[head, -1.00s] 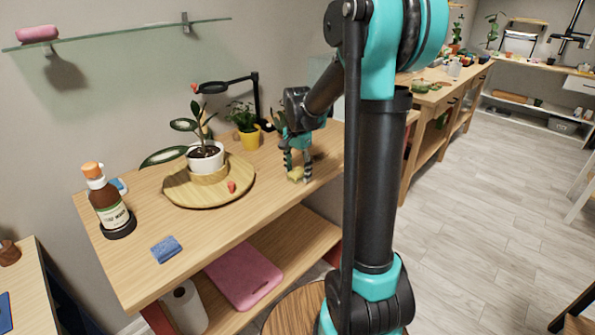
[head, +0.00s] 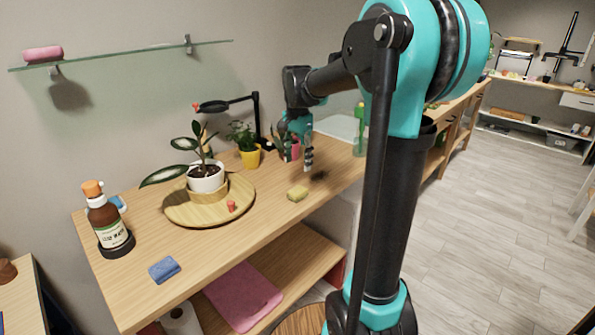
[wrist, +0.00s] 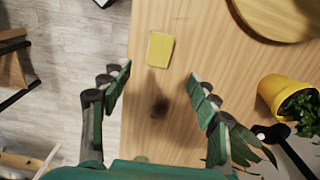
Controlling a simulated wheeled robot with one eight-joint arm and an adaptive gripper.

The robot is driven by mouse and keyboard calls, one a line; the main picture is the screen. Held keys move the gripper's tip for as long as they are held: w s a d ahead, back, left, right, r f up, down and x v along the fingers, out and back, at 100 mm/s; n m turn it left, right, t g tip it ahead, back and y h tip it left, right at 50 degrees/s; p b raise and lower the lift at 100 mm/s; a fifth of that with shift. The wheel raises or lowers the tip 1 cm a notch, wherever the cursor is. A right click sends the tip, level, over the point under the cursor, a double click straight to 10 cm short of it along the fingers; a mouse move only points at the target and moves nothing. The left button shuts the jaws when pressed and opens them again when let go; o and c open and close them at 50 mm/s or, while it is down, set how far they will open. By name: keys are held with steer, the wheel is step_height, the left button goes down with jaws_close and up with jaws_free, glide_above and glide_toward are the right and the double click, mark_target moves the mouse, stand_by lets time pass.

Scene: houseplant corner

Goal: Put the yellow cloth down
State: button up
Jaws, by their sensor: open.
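The yellow cloth (head: 297,193) is a small folded block lying on the wooden table, to the right of the round wooden tray. It also shows in the wrist view (wrist: 160,49), flat on the wood beyond my fingertips. My gripper (head: 306,152) is above the table, behind and slightly right of the cloth, apart from it. In the wrist view my gripper (wrist: 158,80) has its fingers spread wide with nothing between them.
The round wooden tray (head: 179,212) holds a white-potted plant (head: 206,178) and a small red object (head: 231,206). A yellow-potted plant (head: 250,157) stands behind. A brown bottle (head: 106,222) and a blue cloth (head: 164,269) are at left. Table around the yellow cloth is clear.

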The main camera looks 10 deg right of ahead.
steer(key=s+d+f+n+t, duration=0.2)
steer(key=s+f+n, duration=0.3)
steer(key=s+f, duration=0.4)
steer(key=s+d+f+n+t, duration=0.2)
steer(key=s+f+n, duration=0.3)
steer(key=s+f, duration=0.4)
steer(key=s, duration=0.4)
steer(key=shift+n, duration=0.4)
steer(key=shift+o, duration=0.4)
